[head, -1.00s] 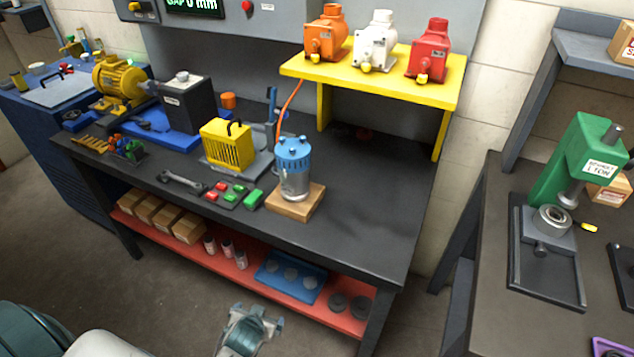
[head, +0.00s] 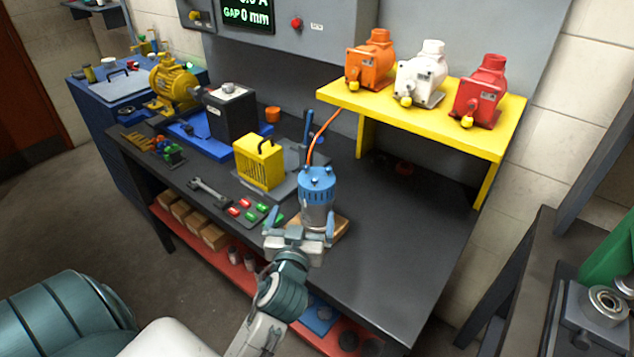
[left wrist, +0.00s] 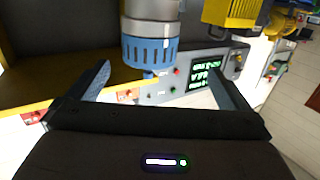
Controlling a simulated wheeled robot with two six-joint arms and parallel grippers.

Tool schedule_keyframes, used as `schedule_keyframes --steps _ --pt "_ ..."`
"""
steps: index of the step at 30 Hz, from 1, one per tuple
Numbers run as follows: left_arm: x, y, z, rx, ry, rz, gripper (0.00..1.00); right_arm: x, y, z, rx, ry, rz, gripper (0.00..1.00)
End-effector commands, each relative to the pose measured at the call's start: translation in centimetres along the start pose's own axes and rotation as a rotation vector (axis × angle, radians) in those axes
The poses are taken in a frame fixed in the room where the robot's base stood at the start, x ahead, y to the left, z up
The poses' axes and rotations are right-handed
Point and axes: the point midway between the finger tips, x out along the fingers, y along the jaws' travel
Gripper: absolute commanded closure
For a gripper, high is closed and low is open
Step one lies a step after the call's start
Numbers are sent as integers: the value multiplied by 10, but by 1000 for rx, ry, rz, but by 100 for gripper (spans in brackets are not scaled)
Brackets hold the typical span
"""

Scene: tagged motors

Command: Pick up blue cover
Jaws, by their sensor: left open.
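The blue cover (head: 318,183) is a slotted blue cap on top of a silver cylindrical motor (head: 317,214). The motor stands upright on a wooden block (head: 341,228) on the dark workbench. In the left wrist view, which looks upside down, the blue cover (left wrist: 149,51) hangs below the silver body, between the fingers. My left gripper (head: 300,224) is open and empty, in front of the motor, its fingertips lower than the cover in the head view. I cannot tell whether it touches the motor. My right gripper is not in view.
An orange cable (head: 323,142) runs near the cover. A yellow shelf (head: 420,120) with orange, white and red pumps stands behind right. A yellow caged box (head: 260,162) and small red and green parts (head: 249,210) lie to the left. The bench right of the motor is clear.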

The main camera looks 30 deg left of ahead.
Motion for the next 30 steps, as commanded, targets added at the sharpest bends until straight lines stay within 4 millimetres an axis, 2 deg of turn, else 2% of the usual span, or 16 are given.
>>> schedule_keyframes --steps 3,7,12,17,24,30 --pt "8 5 -12 -9 51 9 0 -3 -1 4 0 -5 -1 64" --pt "28 6 -18 -8 59 11 0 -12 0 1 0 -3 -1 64" --pt "52 6 -17 -8 56 11 0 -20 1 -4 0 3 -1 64" --pt "62 6 -17 -10 54 10 0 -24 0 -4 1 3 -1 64" --pt "90 12 -29 -10 54 10 0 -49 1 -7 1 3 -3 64" --pt "110 12 -26 -9 54 11 0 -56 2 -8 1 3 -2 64"
